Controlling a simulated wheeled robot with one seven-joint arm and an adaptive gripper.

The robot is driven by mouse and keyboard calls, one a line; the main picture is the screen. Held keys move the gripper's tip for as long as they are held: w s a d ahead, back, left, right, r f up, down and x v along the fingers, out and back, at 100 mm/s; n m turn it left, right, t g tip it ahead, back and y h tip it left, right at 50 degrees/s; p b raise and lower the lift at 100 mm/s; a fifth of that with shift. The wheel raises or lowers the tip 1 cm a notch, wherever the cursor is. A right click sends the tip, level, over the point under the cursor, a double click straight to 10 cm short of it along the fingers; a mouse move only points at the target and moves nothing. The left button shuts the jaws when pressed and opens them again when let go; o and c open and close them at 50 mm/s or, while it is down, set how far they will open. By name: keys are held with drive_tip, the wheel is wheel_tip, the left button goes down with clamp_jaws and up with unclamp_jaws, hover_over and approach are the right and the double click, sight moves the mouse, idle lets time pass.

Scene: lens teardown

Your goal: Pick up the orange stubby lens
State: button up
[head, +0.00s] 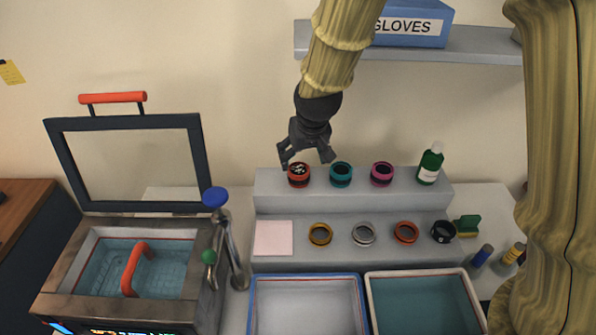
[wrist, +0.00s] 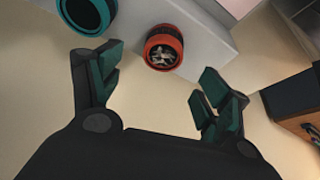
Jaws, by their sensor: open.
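A short orange lens (head: 298,176) with a dark band and a shiny, patterned inside stands at the left end of the upper grey step. It also shows in the wrist view (wrist: 164,47), at top centre, beyond and between my fingertips. My gripper (head: 306,160) is open and empty, pointing down just above and slightly right of this lens in the head view. In the wrist view its two fingers (wrist: 157,88) are spread wide, with no contact seen. A flat orange ring (head: 405,232) lies on the lower step.
A teal lens (head: 341,174) is close to the right of the orange lens, then a magenta lens (head: 381,174) and a green bottle (head: 430,163). Several rings and a pink pad (head: 273,238) are on the lower step. An open-lidded tank (head: 130,270) stands left; a shelf (head: 480,45) hangs above.

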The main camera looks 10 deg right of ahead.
sight(299, 169)
drive_tip(key=shift+x, duration=1.15)
drive_tip(key=shift+f, duration=0.15)
drive_tip(key=shift+f+p, duration=0.1)
drive_tip(key=shift+p, duration=0.3)
drive_tip(key=shift+p+x, duration=0.8)
drive_tip(key=shift+x, duration=0.5)
drive_tip(key=shift+p+x, duration=0.3)
drive_tip(key=shift+x, duration=0.95)
drive_tip(key=shift+a, duration=0.1)
drive_tip(key=c, duration=1.2)
